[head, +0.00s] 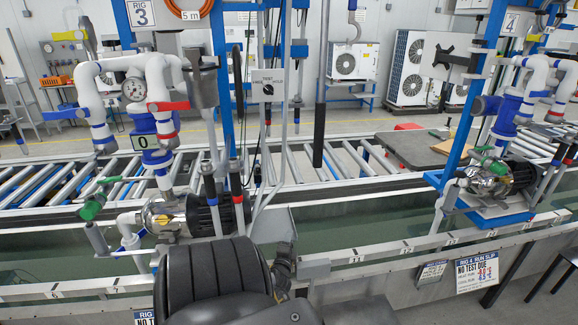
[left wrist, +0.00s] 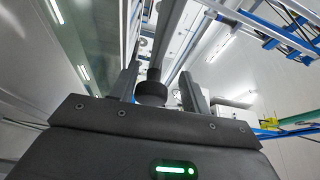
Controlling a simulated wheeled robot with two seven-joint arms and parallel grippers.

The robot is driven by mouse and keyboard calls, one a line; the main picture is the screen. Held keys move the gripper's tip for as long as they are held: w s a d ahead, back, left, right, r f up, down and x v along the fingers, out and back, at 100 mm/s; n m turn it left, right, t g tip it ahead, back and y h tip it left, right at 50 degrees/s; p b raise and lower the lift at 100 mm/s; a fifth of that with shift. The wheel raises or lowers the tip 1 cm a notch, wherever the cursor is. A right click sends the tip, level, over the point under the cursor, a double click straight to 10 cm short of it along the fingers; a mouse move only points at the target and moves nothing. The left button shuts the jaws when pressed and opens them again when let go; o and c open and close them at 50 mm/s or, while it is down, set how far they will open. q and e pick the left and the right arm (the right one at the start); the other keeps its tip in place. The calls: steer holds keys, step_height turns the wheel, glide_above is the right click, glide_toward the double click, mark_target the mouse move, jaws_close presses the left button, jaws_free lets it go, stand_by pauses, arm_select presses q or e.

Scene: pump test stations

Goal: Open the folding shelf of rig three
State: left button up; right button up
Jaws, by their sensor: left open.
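Rig three's sign (head: 140,14) hangs at the top left, on a blue frame with white pipes and a gauge. I cannot surely tell its folding shelf. A tilted light grey plate (head: 270,223) beside the pump's right end may be part of it. My left gripper (head: 300,272) is low in front of the rig, right of and below that plate, partly hidden by my dark arm. In the left wrist view my left gripper (left wrist: 158,85) is open and faces upward. A dark round rod end (left wrist: 151,93) appears between its fingers; its depth is unclear. My right gripper is out of view.
A pump (head: 180,215) and a green-handled valve (head: 92,205) stand left of the plate. A black-sleeved pole (head: 319,120) hangs right of the frame. A trough edge (head: 380,250) runs across the front. Rig four (head: 500,180) stands at right.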

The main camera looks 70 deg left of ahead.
arm_select(q)
steer(key=v, duration=1.1)
steer(key=shift+f, duration=0.1)
stand_by(0.4)
steer(key=s+d+f+n+g+h, duration=0.2)
steer(key=s+d+f+h, duration=0.15)
steer(key=d+f, duration=0.6)
steer(key=s+d+f+n+g+h, duration=0.25)
steer(key=d+f+h, duration=0.2)
steer(key=f, duration=1.05)
steer(key=s+d+f+g+h, duration=0.1)
steer(key=s+d+f, duration=0.3)
steer(key=d, duration=0.4)
steer(key=s+d+f+g+h, duration=0.2)
steer(key=s+d+f+h, duration=0.1)
steer(key=s+d, duration=0.3)
steer(key=s+d+f+g+h, duration=0.1)
steer(key=s+d+f+h, duration=0.2)
steer(key=d, duration=0.7)
step_height(320, 180, down, 2)
steer(key=shift+s+f+g, duration=0.1)
steer(key=shift+s+g, duration=0.25)
steer(key=shift+s, duration=0.85)
steer(key=shift+m, duration=0.25)
